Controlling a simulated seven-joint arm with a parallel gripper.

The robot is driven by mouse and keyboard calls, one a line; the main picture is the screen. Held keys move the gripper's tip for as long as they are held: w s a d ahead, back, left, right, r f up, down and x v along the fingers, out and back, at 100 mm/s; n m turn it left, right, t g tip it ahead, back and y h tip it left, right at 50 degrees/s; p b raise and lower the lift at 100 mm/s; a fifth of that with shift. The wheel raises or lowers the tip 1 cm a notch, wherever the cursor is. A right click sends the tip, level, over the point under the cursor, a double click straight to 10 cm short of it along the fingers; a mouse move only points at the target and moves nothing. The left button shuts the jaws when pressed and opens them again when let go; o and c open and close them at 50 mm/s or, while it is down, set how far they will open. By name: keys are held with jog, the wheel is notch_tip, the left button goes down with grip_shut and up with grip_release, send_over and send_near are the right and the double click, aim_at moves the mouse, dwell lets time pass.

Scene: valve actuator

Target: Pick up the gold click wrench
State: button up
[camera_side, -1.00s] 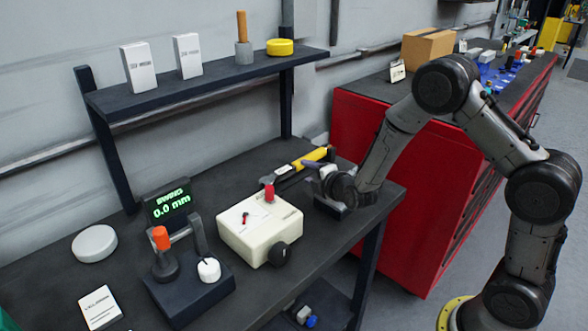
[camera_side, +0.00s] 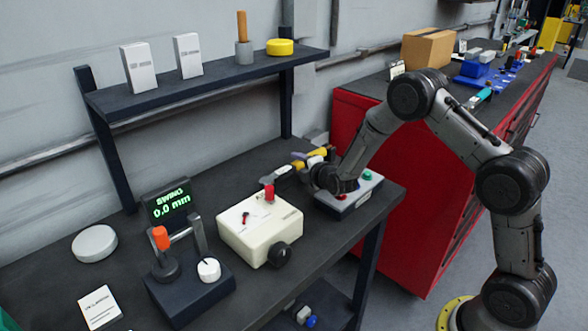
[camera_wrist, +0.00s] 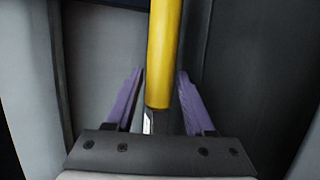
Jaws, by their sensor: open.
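The gold click wrench (camera_side: 322,152) lies at the back of the bench in the side view, its yellow handle partly hidden by my gripper. A grey tool part (camera_side: 280,172) extends to the left of it. My gripper (camera_side: 303,158) is at the handle. In the wrist view the yellow handle (camera_wrist: 164,50) runs from the top edge down between my two purple fingers. My gripper (camera_wrist: 160,75) is open, with a gap visible on each side of the handle. A narrow silver piece shows below the handle's end.
A cream box (camera_side: 260,228) with a red knob stands left of my gripper. A control box (camera_side: 350,197) with a green button sits below my wrist. A shelf (camera_side: 210,83) hangs above the bench's back.

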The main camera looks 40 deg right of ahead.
grip_shut()
jog(key=shift+r, duration=0.2)
